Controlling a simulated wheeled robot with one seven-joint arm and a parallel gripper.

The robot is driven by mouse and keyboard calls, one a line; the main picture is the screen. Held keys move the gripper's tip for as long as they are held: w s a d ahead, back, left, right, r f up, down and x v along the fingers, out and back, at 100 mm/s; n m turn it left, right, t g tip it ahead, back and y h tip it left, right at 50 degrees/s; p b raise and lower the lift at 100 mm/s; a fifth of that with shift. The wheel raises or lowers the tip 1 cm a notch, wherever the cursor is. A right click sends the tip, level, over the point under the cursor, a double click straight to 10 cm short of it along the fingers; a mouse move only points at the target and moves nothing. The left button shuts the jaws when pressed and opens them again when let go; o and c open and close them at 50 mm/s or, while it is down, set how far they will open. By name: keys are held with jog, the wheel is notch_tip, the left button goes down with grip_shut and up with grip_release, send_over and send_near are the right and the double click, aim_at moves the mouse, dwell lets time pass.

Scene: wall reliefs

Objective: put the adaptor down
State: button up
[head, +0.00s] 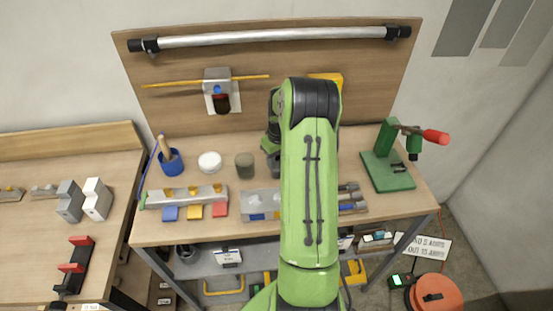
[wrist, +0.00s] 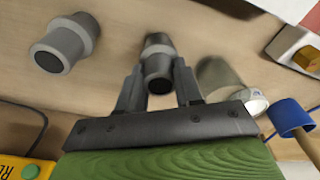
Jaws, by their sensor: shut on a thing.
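The adaptor (wrist: 158,62) is a short dark grey, stepped round piece with a paler band. In the wrist view it sits between the two black fingers of my gripper (wrist: 158,76), which is shut on it. I cannot tell whether its lower end touches the bench. A second, similar grey stepped piece (wrist: 66,43) stands on the bench to the left in the wrist view, apart from my gripper. In the head view my green arm hides the adaptor and the fingers.
On the wooden bench (head: 240,232) are a blue cup (head: 171,162), a white round thing (head: 210,162), an olive cup (head: 245,165), and a metal block with coloured tabs (head: 185,196). A green press with a red handle (head: 388,165) stands at the right. A yellow box (wrist: 25,168) is near my gripper.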

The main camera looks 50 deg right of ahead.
jog(key=shift+f, duration=0.15)
jog(key=o, duration=1)
notch_tip(320, 180, up, 12)
jog(key=s, duration=0.1)
jog(key=s+a+r+n+h, duration=0.1)
jog(key=a+r, duration=0.9)
jog(key=a, duration=0.4)
jog(key=s+a+t, duration=0.1)
jog(key=s+a, duration=0.4)
jog(key=a, duration=0.1)
jog(key=s+a+n+t, duration=0.1)
jog(key=s+a, duration=0.4)
jog(key=s, duration=0.1)
jog(key=s+a+r+t+y+p, duration=0.1)
jog(key=s+a+t, duration=0.1)
jog(key=s+a, duration=0.4)
jog(key=shift+s+a+r+n, duration=0.1)
jog(key=shift+s+a+n, duration=0.05)
jog(key=shift+a+n, duration=0.15)
